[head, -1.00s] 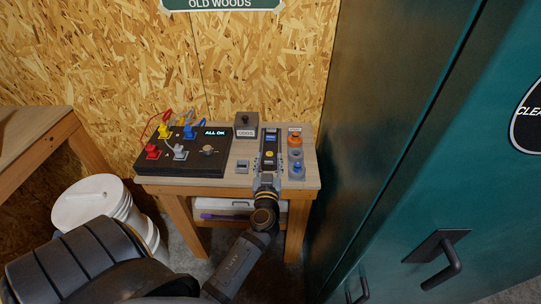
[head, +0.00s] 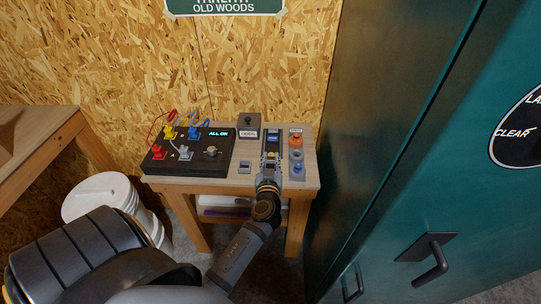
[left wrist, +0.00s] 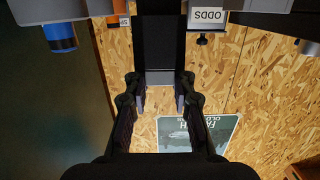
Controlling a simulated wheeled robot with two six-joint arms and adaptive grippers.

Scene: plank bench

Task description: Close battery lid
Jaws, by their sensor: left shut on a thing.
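The narrow dark device (head: 272,142) with grey sides stands on the right part of the small bench, and my left gripper (head: 268,177) is at its near end. In the left wrist view, a dark flat piece with a grey edge (left wrist: 160,50), apparently the battery lid, reaches down between the fingers of the gripper (left wrist: 163,100). My left gripper is shut on it. The gripper covers the near end of the device in the head view, so how far the lid stands open cannot be told. My right gripper is not in view.
A black panel (head: 188,150) with coloured clips and a lit display lies left on the bench (head: 310,180). A grey box (head: 248,127) stands behind, and orange and blue round parts (head: 296,141) stand at right. A teal cabinet (head: 400,120) rises close on the right.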

